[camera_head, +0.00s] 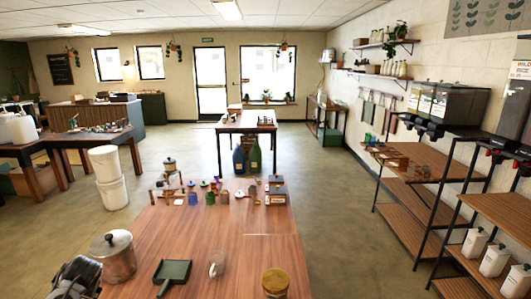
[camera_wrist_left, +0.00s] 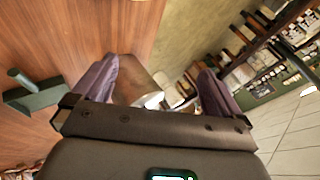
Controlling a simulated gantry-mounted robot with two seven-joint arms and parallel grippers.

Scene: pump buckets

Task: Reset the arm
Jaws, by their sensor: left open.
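My left gripper (camera_wrist_left: 158,66) is open in the left wrist view, with its two purple-grey fingers spread apart. It also shows as a dark shape (camera_head: 75,279) at the bottom left of the head view. A lidded metal pot (camera_head: 117,262) stands on the wooden table just right of the gripper. A shiny metal surface, apparently this pot, shows between the fingers in the wrist view (camera_wrist_left: 138,82); whether they touch it I cannot tell. My right gripper is in neither view.
Shelves (camera_head: 414,207) line the right wall.

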